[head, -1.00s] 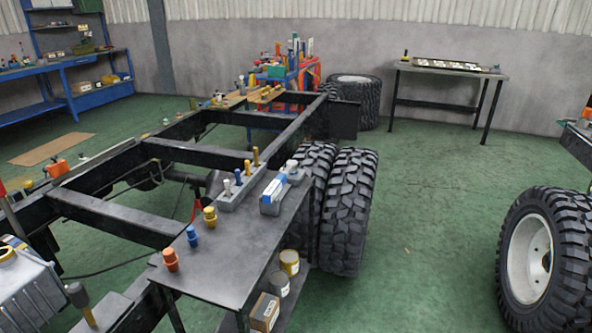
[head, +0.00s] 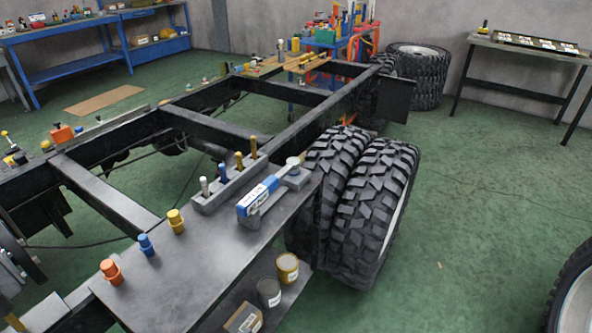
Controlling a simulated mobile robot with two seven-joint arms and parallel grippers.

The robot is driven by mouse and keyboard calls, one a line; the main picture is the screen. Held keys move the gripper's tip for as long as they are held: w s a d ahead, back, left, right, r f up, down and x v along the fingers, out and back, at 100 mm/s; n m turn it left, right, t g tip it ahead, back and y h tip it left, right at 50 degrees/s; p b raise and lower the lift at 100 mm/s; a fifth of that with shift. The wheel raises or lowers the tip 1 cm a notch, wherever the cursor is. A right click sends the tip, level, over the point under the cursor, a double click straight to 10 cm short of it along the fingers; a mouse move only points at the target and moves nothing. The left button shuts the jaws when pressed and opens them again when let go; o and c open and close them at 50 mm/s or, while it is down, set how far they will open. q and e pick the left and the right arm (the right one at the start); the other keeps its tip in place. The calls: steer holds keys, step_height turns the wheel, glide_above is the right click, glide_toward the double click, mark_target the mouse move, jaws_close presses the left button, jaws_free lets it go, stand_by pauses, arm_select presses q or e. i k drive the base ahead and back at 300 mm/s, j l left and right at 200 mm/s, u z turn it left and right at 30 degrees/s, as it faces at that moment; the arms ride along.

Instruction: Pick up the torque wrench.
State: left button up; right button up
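I cannot clearly pick out a torque wrench. On the dark side table (head: 215,255) lies a blue and white labelled piece (head: 257,196). A grey part with a round end (head: 293,172) lies at its far end. Whether these form one tool, and whether it is the torque wrench, I cannot tell. Beside them a grey block (head: 228,187) holds several upright pins or handles, some yellow, one blue, one pale. Neither gripper is in view.
Orange (head: 111,271), blue (head: 146,244) and yellow (head: 175,220) fittings stand along the table's left edge. Cans (head: 287,268) sit on its lower shelf. The black chassis frame (head: 105,195) lies left, large tires (head: 375,215) behind right.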

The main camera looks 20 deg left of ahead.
mark_target(257, 196)
steer(key=i+l, duration=0.75)
steer(key=i, duration=0.15)
steer(key=i+l+u, duration=0.3)
steer(key=i+l, duration=0.45)
